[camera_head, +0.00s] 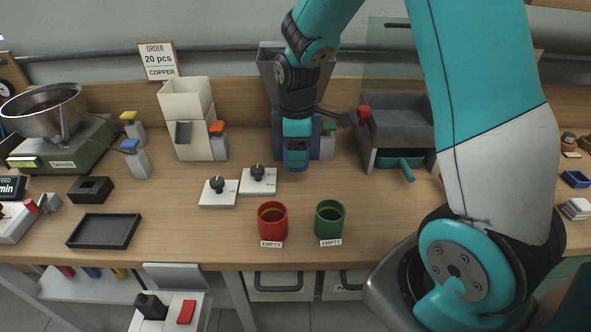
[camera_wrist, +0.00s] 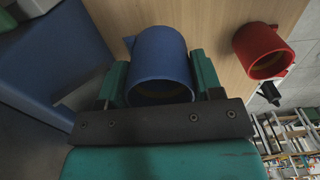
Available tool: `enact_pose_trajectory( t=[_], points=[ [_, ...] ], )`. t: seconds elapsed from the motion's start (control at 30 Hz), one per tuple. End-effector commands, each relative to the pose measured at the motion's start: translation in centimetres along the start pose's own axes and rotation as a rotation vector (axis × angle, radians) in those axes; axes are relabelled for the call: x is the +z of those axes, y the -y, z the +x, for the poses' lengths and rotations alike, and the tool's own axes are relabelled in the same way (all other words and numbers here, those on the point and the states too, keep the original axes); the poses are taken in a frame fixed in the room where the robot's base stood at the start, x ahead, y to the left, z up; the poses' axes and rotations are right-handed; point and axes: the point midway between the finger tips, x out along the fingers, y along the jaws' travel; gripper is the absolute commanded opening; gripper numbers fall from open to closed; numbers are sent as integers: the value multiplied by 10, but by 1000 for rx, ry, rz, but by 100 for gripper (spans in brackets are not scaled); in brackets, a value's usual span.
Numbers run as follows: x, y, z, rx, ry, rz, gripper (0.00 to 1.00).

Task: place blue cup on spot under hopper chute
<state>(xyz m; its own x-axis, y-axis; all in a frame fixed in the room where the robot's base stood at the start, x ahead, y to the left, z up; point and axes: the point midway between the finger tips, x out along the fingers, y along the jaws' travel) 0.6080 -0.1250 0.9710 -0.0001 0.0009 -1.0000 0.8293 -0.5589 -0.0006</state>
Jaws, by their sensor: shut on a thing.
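My gripper (camera_wrist: 160,72) is shut on the blue cup (camera_wrist: 158,50), with one green finger on each side of it. In the head view my gripper (camera_head: 297,150) is low at the front of the hopper (camera_head: 270,66) with the blue body. Only a little of the blue cup (camera_head: 296,167) shows there, below the gripper. The hopper's blue body also shows at the left of the wrist view (camera_wrist: 50,55), beside the cup. My arm hides the chute and the spot under it. I cannot tell whether the cup touches the table.
A red cup (camera_head: 272,222) and a green cup (camera_head: 329,221) stand near the front edge, each by an EMPTY label. Knob boxes (camera_head: 258,182) lie just left of my gripper. A grey bin (camera_head: 400,120) stands right. A black tray (camera_head: 104,231) lies front left.

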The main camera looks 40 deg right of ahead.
Motion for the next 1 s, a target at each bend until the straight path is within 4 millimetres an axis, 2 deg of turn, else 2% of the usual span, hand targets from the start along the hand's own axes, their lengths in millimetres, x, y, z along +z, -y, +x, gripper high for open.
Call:
enact_pose_trajectory(
  t=[0.07,0.23,0.47,0.87,0.9,0.93,1.0],
  points=[
    [0,1,14,-3,2,-1,29],
    [-2,1,28,-1,1,-2,29],
    [-1,1,59,-3,1,-2,29],
    [-2,1,66,1,0,-2,29],
    [-2,1,66,1,0,-2,62],
    [-2,1,66,1,0,-2,69],
    [-2,1,66,1,0,-2,70]
  ],
)
